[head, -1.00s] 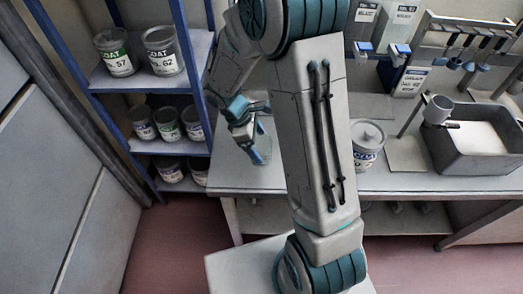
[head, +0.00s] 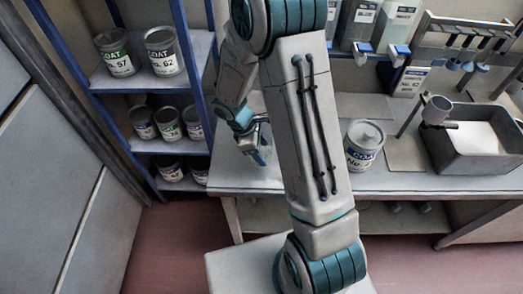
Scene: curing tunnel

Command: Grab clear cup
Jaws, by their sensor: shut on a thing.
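My gripper (head: 261,155) is at the left part of the workbench, beside my forearm, pointing down. It is shut on the clear cup (head: 272,149), which is see-through and shows only faintly. My fingers and arm hide part of the cup. I cannot tell whether the cup still touches the bench top.
The grey workbench (head: 233,178) holds a lidded paint can (head: 363,153) right of my arm. Further right are a grey basin (head: 485,160) and a cup-shaped vessel (head: 437,110). Dispensers (head: 358,22) stand behind. A blue-framed shelf (head: 110,85) with several paint cans is close on the left.

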